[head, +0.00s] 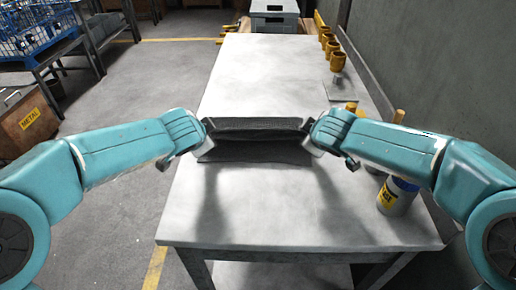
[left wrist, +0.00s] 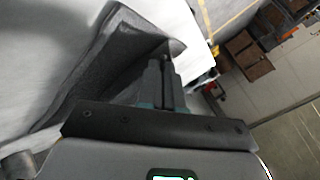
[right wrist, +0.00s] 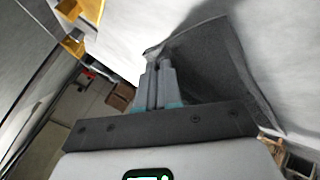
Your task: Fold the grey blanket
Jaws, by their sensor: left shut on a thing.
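The grey blanket (head: 256,151) lies across the middle of the table, between my two grippers. Its near layer rests on the table, and a dark upper edge is raised and stretched between the grippers. My left gripper (head: 205,137) is shut on the blanket's left end. In the left wrist view the blanket (left wrist: 88,75) slopes up to the closed fingers (left wrist: 165,60). My right gripper (head: 309,137) is at the blanket's right end. In the right wrist view its fingers (right wrist: 157,68) are close together on a corner of the blanket (right wrist: 215,60). The fingertips are partly hidden by cloth.
The pale table (head: 270,70) is clear in front of and behind the blanket. A labelled can (head: 397,196) stands near the right edge by my right arm. Several yellow cups (head: 334,55) line the far right edge, beside a wall.

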